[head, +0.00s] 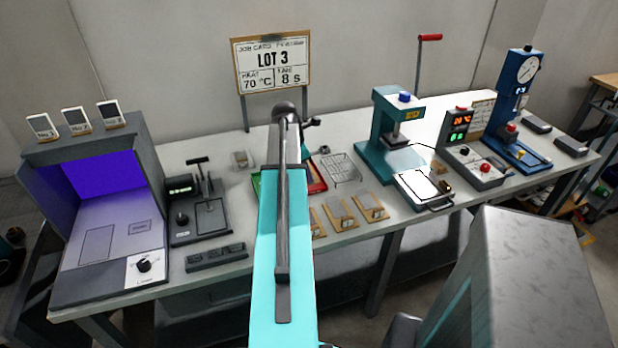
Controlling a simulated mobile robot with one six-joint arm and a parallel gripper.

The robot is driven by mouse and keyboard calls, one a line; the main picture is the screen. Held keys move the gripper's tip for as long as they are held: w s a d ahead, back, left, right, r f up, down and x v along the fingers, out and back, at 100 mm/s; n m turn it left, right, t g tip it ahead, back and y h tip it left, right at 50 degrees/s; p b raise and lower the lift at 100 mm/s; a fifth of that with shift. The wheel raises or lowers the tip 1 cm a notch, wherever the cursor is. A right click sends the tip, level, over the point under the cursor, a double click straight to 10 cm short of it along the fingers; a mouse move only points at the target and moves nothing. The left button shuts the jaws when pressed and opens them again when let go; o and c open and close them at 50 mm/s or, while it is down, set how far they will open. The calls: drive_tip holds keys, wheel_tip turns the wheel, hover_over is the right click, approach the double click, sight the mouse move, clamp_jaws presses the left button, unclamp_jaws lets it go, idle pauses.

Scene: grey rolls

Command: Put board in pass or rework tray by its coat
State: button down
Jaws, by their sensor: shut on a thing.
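My cyan arm reaches up the middle of the head view over the bench. The jaws of my gripper are hidden behind the arm, and so is anything they hold. Behind the arm, a green tray (256,183) shows at its left edge and a red tray (319,176) at its right. The rest of both trays is covered. A small grey piece (242,159) lies on the bench behind the green tray; I cannot tell if it is a board. The purple-lit inspection booth (112,178) at left has a marked outline on its floor and no board visible there.
Left of the arm stand a small lever device (200,212) and a dark slotted bar (215,257). To the right are a wire rack (342,168), wooden-based pieces (341,214), a teal press (388,130), a red-display controller (468,145) and a blue gauge stand (517,110).

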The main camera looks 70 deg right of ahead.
drive_tip(key=shift+d+f, duration=0.1)
drive_tip(key=shift+d, duration=0.9)
drive_tip(key=shift+f+p, duration=0.7)
drive_tip(key=shift+f, duration=1.05)
drive_tip(key=shift+f, duration=0.1)
drive_tip(key=c, duration=2.1)
unclamp_jaws()
drive_tip(key=b+v, duration=0.2)
drive_tip(key=v, duration=1)
